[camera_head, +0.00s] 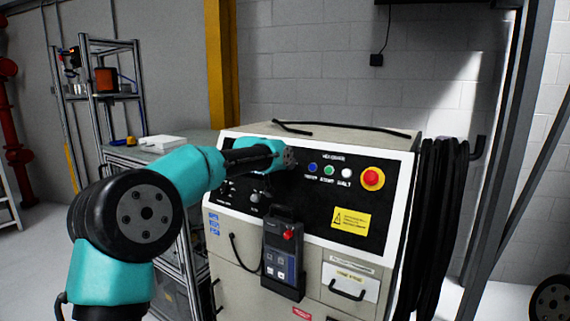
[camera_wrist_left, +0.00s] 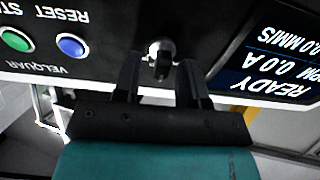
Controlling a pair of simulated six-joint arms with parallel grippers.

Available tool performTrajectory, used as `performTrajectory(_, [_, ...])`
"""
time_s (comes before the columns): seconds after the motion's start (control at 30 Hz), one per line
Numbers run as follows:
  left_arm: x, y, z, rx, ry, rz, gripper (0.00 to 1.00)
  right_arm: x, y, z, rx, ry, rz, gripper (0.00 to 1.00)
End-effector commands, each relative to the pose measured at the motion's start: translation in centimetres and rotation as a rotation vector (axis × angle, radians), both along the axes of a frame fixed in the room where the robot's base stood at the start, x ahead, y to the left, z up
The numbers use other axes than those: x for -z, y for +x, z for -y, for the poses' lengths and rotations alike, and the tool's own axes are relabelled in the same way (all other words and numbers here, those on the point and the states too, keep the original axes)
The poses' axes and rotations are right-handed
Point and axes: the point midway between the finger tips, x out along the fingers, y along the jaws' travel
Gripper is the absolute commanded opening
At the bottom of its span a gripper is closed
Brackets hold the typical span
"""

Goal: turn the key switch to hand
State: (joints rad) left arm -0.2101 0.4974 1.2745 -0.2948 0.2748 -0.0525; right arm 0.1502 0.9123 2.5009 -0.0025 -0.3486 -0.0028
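The key switch (camera_wrist_left: 161,50) shows in the left wrist view as a silver round collar with a dark key standing out of it, on the black panel. In the head view my left gripper and wrist hide it. My left gripper (camera_wrist_left: 160,66) is open, with one finger on each side of the key and a visible gap to both. In the head view my left gripper (camera_head: 288,157) is at the panel face, left of the blue button. The switch's position marks cannot be read. My right gripper is out of view.
Right of the gripper are a blue button (camera_head: 313,167), a green button (camera_head: 329,170), a white button (camera_head: 346,173) and a red emergency stop (camera_head: 372,179). A lit display (camera_wrist_left: 280,60) lies beside the key. A pendant (camera_head: 283,262) hangs below. Black cables (camera_head: 440,215) hang at right.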

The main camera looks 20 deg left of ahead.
Motion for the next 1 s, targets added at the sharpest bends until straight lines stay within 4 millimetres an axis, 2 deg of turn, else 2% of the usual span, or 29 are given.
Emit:
performTrajectory(0.37, [0.19, 0.42, 0.12, 0.000, 0.001, 0.000, 0.38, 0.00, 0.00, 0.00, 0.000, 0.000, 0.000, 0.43])
performTrajectory(0.73, [0.19, 0.40, 0.12, 0.000, 0.001, 0.000, 0.04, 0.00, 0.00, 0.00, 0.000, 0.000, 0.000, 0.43])
performTrajectory(1.0, [0.18, 0.40, 0.15, 0.010, 0.020, 0.006, 0.04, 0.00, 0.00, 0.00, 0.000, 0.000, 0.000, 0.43])
